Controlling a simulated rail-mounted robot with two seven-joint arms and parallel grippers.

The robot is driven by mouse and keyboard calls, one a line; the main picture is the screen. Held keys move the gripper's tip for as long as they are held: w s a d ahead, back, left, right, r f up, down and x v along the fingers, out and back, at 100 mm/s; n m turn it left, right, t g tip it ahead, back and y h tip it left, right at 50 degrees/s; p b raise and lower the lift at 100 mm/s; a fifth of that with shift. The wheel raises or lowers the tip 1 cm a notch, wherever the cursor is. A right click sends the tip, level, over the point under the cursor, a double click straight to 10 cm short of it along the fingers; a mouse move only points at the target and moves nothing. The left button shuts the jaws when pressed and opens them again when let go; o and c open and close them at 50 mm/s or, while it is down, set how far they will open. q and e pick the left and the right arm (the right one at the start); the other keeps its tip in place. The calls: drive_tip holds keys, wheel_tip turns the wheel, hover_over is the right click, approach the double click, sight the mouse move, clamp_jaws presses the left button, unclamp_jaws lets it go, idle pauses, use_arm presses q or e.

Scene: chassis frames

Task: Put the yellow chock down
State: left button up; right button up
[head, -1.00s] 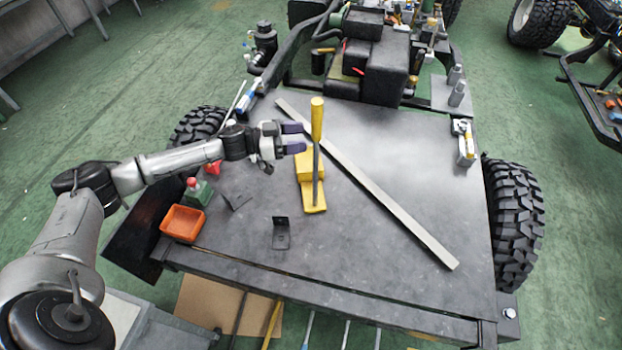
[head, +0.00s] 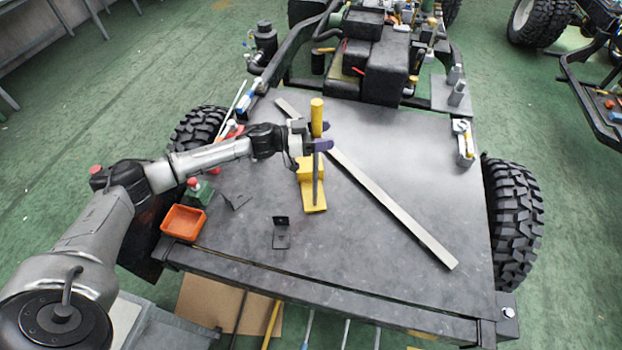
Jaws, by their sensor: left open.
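The yellow chock (head: 313,195) stands on the dark flat deck (head: 400,165) of the chassis. A grey upright rod with a yellow grip (head: 316,112) rises at it. My left gripper (head: 322,136) is open at the height of the grip's lower end, with its purple fingertips reaching to the right of the rod. The gripper hides part of the rod and the grip's lower end. I cannot tell whether the fingers touch it. My right gripper is not in view.
A long flat metal bar (head: 390,205) lies diagonally right of the chock. A small black bracket (head: 281,236), an orange tray (head: 183,222) and a red-topped green box (head: 196,194) are to the left. The deck's right side is largely clear.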

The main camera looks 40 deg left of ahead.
use_arm(q)
clamp_jaws()
idle(0.4)
idle(0.9)
drive_tip(key=shift+r, duration=0.1)
